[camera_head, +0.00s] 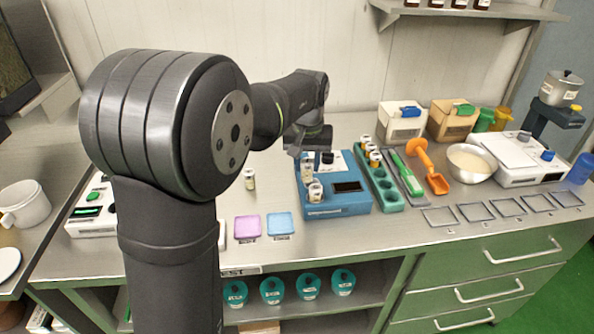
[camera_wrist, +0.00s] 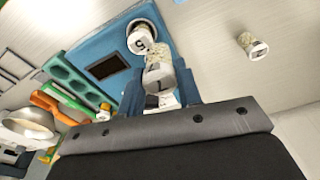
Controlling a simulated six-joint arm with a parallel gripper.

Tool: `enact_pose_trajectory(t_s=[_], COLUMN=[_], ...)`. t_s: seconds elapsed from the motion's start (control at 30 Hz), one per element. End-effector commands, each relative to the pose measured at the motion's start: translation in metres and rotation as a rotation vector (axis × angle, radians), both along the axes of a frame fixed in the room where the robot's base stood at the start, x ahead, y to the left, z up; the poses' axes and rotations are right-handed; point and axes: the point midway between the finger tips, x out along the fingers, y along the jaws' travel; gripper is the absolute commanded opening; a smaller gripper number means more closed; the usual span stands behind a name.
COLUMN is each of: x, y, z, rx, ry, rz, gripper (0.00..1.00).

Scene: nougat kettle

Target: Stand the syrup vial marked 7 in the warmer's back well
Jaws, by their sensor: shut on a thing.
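The blue warmer (camera_head: 338,202) stands on the bench, with a dark display on its front. My gripper (camera_wrist: 161,88) is shut on a pale-capped vial (camera_wrist: 158,76) whose mark looks like a 7. In the head view this vial (camera_head: 307,171) is upright or nearly so over the warmer's back left part, below my wrist. The back well is hidden by it, and I cannot tell whether its base is inside. Another vial (camera_wrist: 141,40), with a mark like 9 or 6, stands in the warmer's front well; it also shows in the head view (camera_head: 315,193).
A lone vial (camera_head: 249,179) stands on the bench left of the warmer. A green rack (camera_head: 385,190) holding several vials is close on the right, beside a green-handled tool and an orange scoop (camera_head: 436,182). Purple (camera_head: 247,227) and blue (camera_head: 280,224) squares lie in front.

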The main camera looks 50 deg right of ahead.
Motion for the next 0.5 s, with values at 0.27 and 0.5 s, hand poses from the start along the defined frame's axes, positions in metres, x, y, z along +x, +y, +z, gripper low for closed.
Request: enact_pose_trajectory(t_s=[0.27,0.5], x=[0.013,0.014], y=[-0.042,-0.046], z=[-0.009,-0.023], rx=[0.001,0.002], ry=[0.001,0.0], rz=[0.0,0.0], gripper=[0.09,0.09])
